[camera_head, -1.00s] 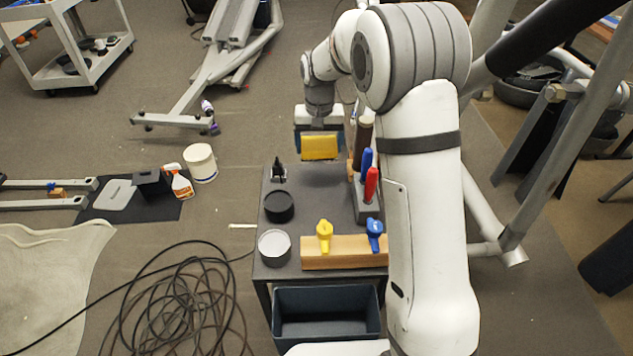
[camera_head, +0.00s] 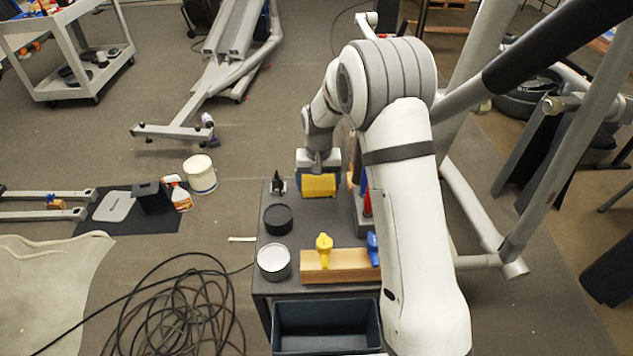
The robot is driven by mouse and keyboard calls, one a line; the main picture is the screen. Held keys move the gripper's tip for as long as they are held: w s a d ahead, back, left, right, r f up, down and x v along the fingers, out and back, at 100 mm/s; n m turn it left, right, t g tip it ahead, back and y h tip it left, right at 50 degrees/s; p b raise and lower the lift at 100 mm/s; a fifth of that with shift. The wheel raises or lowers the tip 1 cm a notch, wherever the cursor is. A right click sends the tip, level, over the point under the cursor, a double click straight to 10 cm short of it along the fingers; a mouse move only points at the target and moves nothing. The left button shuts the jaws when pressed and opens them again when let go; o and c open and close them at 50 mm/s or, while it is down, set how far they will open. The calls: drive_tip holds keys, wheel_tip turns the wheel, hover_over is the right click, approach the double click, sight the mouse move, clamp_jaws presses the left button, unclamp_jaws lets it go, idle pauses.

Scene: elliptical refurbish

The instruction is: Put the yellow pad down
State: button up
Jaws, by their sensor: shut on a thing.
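The yellow pad (camera_head: 319,186) is a small bright yellow block at the far end of the dark grey table (camera_head: 317,221). My gripper (camera_head: 318,176) is shut on it from above, and its fingers are largely hidden behind the pad. The pad hangs over or close to the tabletop near the far edge. I cannot tell whether its underside touches the surface.
Left of the pad stand a small black item (camera_head: 278,184), a black round dish (camera_head: 278,219) and a grey round tin (camera_head: 273,262). A wooden block (camera_head: 340,266) with yellow and blue clamps is at the near edge. A blue-grey bin (camera_head: 326,328) sits below.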

sight(318, 182)
drive_tip(key=o, duration=0.8)
drive_tip(key=shift+c, duration=0.2)
wheel_tip(318, 182, up, 12)
drive_tip(key=s+d+r+t, duration=0.1)
drive_tip(key=s+d+r, duration=0.3)
drive_tip(key=s, duration=0.3)
drive_tip(key=s+d+r, duration=0.4)
drive_tip(key=s, duration=0.3)
drive_tip(key=s+d, duration=0.2)
drive_tip(key=s, duration=0.6)
drive_tip(key=s+d+f+t, duration=0.1)
drive_tip(key=s+d, duration=0.1)
drive_tip(key=s, duration=0.6)
drive_tip(key=shift+s+t, duration=0.25)
drive_tip(key=shift+t, duration=0.05)
